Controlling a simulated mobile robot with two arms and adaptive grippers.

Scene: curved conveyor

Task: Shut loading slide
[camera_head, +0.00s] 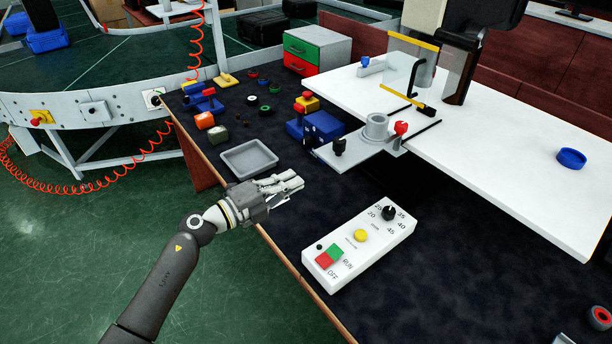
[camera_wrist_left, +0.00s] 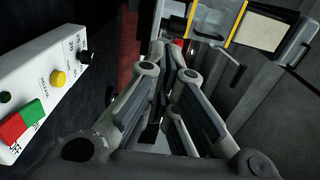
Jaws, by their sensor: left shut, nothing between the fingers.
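The loading slide (camera_head: 352,152) is a flat grey plate that sticks out from the front of the white machine table. A black knob (camera_head: 339,146) stands at its near-left end, and a grey metal cup (camera_head: 376,128) and a red knob (camera_head: 401,128) sit farther back. My left gripper (camera_head: 298,184) is shut and empty, over the dark table, in front of the slide and apart from it. In the left wrist view its fingers (camera_wrist_left: 172,52) partly hide the machine, so the plate is not clear there. My right gripper is not in view.
A white control box (camera_head: 360,242) lies to the right of my left gripper; it also shows in the left wrist view (camera_wrist_left: 35,85). A grey tray (camera_head: 249,160) lies behind the gripper. Blue blocks (camera_head: 322,127) stand beside the slide. A yellow-edged guard (camera_head: 411,62) stands above the table.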

